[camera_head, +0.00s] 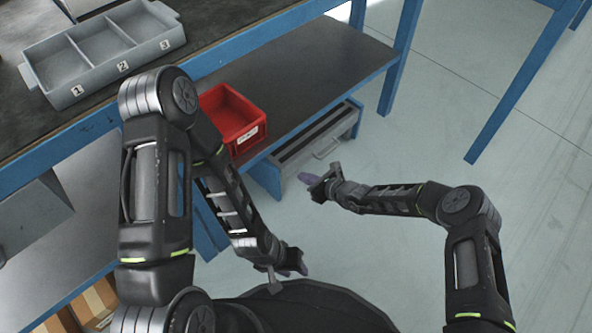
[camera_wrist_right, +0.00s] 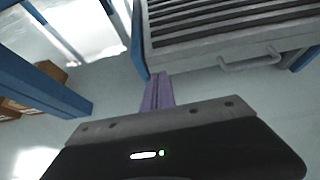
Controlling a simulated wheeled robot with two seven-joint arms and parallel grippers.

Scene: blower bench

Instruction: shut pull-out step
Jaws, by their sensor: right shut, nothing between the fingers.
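The pull-out step (camera_head: 308,138) is grey with a dark ribbed tread and sticks out from under the lower shelf of the blue bench. A bar handle (camera_head: 327,147) is on its front face. In the right wrist view the ribbed tread (camera_wrist_right: 225,18) fills the top, with the handle (camera_wrist_right: 250,62) at right. My right gripper (camera_head: 307,180) is shut and empty, just in front of the step's left part. Its purple fingers (camera_wrist_right: 156,90) point at the front's left end; I cannot tell whether they touch. My left gripper (camera_head: 301,266) hangs lower; its fingers are unclear.
A red bin (camera_head: 233,118) stands on the lower shelf (camera_head: 310,65). A grey tray with numbered compartments (camera_head: 105,55) sits on the bench top. Blue bench legs (camera_head: 400,55) flank the step. Cardboard boxes (camera_head: 92,305) are at lower left. The floor at right (camera_head: 450,140) is clear.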

